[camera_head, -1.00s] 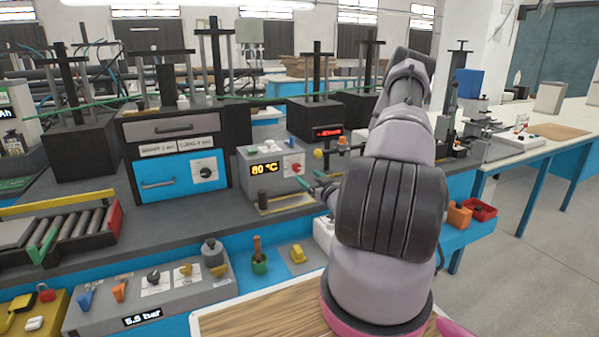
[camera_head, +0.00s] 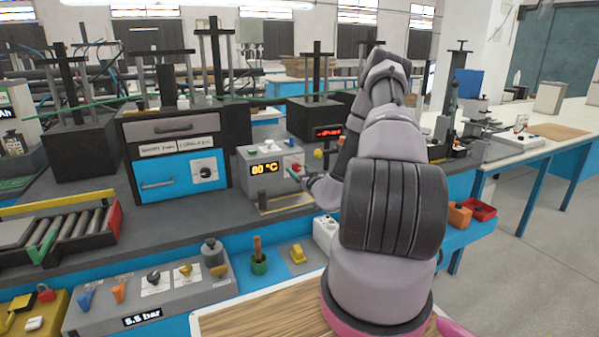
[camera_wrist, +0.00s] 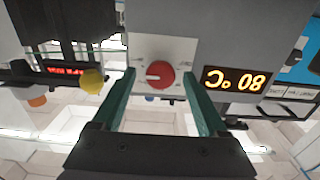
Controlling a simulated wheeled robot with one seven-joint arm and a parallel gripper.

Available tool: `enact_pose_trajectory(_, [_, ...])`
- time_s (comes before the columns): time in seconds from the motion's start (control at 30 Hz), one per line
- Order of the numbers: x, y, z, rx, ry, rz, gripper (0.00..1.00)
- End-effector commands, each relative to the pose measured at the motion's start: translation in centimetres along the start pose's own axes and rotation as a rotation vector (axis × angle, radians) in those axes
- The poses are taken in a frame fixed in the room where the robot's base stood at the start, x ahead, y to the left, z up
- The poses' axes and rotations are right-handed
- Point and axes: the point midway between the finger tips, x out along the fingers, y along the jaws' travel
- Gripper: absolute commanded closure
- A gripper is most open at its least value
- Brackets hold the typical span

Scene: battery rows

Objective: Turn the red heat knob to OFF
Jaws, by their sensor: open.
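The red heat knob (camera_wrist: 160,74) sits on a white dial plate (camera_wrist: 170,50) on the front of a grey box. In the wrist view, which is upside down, its pale pointer mark points left. The box's display (camera_head: 265,169) reads 80 °C and also shows in the wrist view (camera_wrist: 237,79). My gripper (camera_wrist: 160,80) is open, with one green finger on each side of the knob in the picture. I cannot tell whether the fingers touch it. In the head view the knob (camera_head: 296,168) is small and partly hidden by my gripper (camera_head: 300,175).
A yellow knob (camera_wrist: 92,82) and a red-lit display (camera_wrist: 55,70) are beside the box. A blue-drawered cabinet (camera_head: 180,178) is to the left. Orange and red bins (camera_head: 481,210) are at the right.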

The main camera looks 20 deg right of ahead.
Motion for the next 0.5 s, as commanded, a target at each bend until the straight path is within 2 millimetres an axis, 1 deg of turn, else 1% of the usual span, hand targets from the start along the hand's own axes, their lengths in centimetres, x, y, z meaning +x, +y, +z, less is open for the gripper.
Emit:
enact_pose_trajectory(0.17, [0.02, -0.01, -0.01, 0.000, 0.000, 0.000, 0.24])
enact_pose_trajectory(0.2, [0.01, -0.01, -0.01, 0.000, 0.000, 0.000, 0.28])
enact_pose_trajectory(0.27, [0.01, -0.01, -0.01, 0.000, 0.000, 0.000, 0.51])
enact_pose_trajectory(0.3, [0.01, -0.01, -0.01, 0.000, 0.000, 0.000, 0.66])
enact_pose_trajectory(0.4, [0.00, -0.01, -0.01, -0.001, 0.000, 0.000, 1.00])
enact_pose_trajectory(0.5, [0.00, 0.00, -0.01, -0.002, 0.000, 0.000, 1.00])
